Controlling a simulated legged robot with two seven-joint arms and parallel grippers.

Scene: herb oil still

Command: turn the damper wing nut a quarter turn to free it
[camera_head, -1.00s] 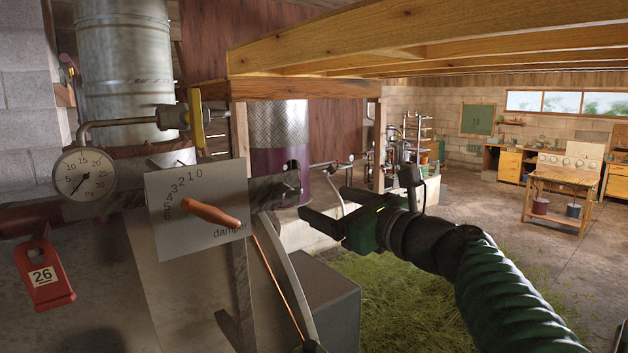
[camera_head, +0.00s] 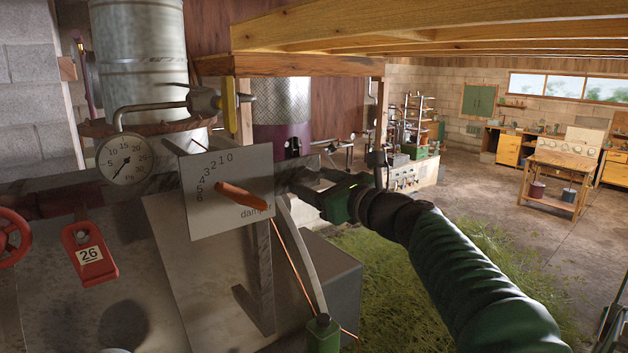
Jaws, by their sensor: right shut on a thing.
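The damper plate (camera_head: 215,222) is a pale tilted panel with numbers along an arc and the word "damper" partly covered. A copper-coloured handle (camera_head: 241,196) lies across it, angled down to the right. My right gripper (camera_head: 303,184) comes in from the right and is shut at the end of the grey metal bar (camera_head: 284,181) just right of the plate. The wing nut is between the jaws there, and the fingers hide its shape, so I cannot tell its angle. My left gripper is out of view.
A copper wire runs down to a green cylinder (camera_head: 322,334). A grey box (camera_head: 333,281) stands below my right arm. Wooden beams (camera_head: 430,25) hang overhead.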

